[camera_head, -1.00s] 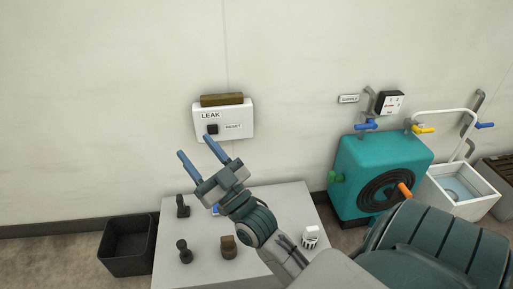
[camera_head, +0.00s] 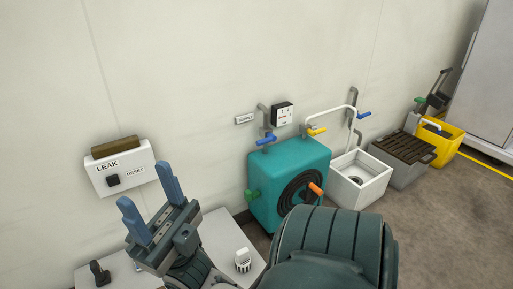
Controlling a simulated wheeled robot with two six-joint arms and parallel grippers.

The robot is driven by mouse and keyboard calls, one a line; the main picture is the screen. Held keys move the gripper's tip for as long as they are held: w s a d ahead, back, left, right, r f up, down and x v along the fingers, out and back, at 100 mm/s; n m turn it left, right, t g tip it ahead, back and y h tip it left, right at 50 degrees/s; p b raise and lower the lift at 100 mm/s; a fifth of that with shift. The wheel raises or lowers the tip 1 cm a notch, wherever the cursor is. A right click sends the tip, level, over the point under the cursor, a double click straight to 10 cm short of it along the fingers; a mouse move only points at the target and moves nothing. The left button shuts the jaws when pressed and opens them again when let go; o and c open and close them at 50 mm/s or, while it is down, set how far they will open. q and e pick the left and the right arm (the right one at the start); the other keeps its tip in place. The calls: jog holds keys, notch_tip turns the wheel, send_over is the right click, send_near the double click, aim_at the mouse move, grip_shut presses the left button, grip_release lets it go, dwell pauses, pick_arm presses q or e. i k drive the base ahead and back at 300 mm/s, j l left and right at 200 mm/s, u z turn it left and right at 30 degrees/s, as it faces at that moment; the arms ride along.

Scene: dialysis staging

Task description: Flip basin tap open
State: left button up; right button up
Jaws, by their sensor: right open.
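The white basin (camera_head: 357,181) stands on the floor against the wall, right of the teal tank. A blue lever (camera_head: 363,115) sits on a grey wall pipe above the basin and points to the right. A white pipe arches from the tank side to the basin, with a yellow lever (camera_head: 316,131) at its left end. My right gripper (camera_head: 146,188) is open and empty, in front of the wall near the leak box, well left of the basin and apart from its levers. My left gripper is not in view.
The teal tank (camera_head: 290,165) has blue, green and orange levers. The leak box (camera_head: 121,167) is on the wall. A grated grey box (camera_head: 403,150) and a yellow bucket (camera_head: 443,140) stand right of the basin. Floor in front of them is clear. A grey table (camera_head: 222,235) is lower left.

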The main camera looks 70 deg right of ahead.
aim_at(359, 116)
jog(key=z, duration=2.55)
